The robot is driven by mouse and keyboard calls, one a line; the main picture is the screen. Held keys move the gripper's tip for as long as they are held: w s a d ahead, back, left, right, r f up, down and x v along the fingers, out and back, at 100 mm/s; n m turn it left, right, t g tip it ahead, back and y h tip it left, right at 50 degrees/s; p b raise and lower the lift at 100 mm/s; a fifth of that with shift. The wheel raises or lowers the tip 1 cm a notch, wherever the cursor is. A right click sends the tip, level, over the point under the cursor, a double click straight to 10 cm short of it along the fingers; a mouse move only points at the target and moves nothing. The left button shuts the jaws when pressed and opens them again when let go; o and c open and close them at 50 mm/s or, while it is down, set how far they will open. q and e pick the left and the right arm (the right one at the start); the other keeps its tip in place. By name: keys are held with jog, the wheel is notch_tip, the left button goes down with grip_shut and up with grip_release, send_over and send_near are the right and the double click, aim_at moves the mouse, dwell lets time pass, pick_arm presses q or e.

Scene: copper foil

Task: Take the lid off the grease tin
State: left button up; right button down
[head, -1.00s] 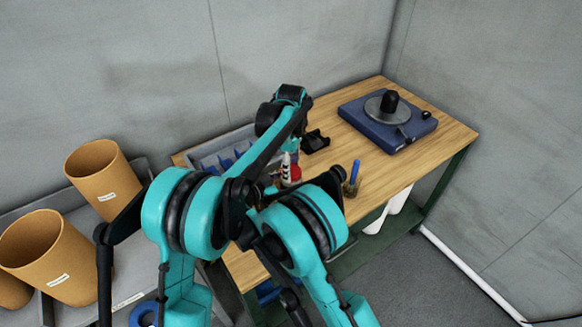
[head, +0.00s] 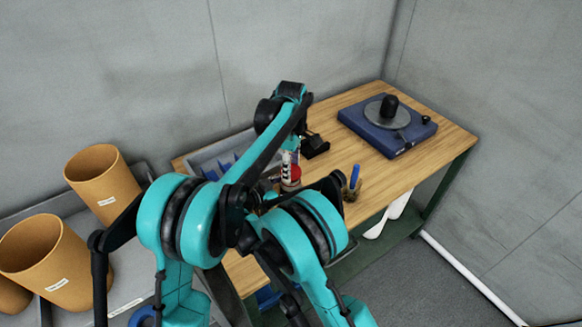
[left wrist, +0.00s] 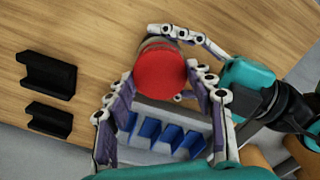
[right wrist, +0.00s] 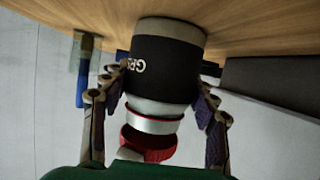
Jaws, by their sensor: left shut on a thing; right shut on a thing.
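The grease tin (right wrist: 165,65) has a dark label on a pale body and stands on the wooden workbench; the right wrist view shows it upside down. My right gripper (right wrist: 163,78) has its fingers on both sides of the tin body, shut on it. The red lid (left wrist: 160,82) is at the tin's top end, between the fingers of my left gripper (left wrist: 161,76), which is shut on it from above. In the right wrist view the lid (right wrist: 148,146) looks tilted beside a silver rim; I cannot tell if it is fully clear. My arms partly hide the tin in the head view.
Black brackets (left wrist: 48,76) lie near the tin. A grey bin with blue dividers (left wrist: 165,135) is close by. A holder with a blue-handled tool (head: 354,178) stands to the right. A blue turntable device (head: 388,135) sits at the bench's far right.

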pick_arm(q)
jog(key=shift+r, duration=2)
pick_arm(e)
jog(key=shift+c, duration=2)
grip_release()
